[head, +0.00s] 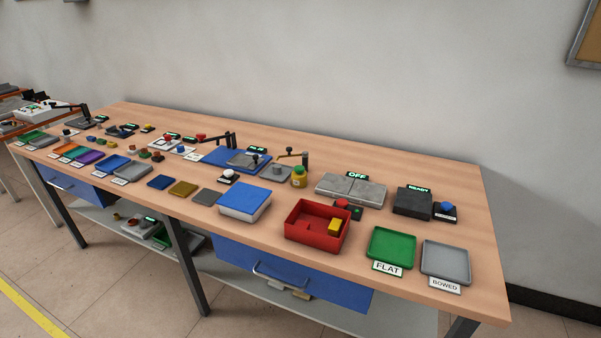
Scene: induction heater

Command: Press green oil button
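A small yellow container with a green top (299,177) stands upright near the middle of the long wooden table, just left of the grey blocks. The green top looks like a cap or button; I cannot read any label on it. A small dark box with a red knob and some green (347,206) sits behind the red bin. I cannot tell for certain which green part is the oil button. My gripper is not in this view.
Grey blocks (350,190) under an OFF sign and a dark block (413,202) with a READY sign stand right of the container. A lever stand (291,158) is close behind it. In front are a red bin (318,226), a blue-topped box (244,203) and a green tray (391,248).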

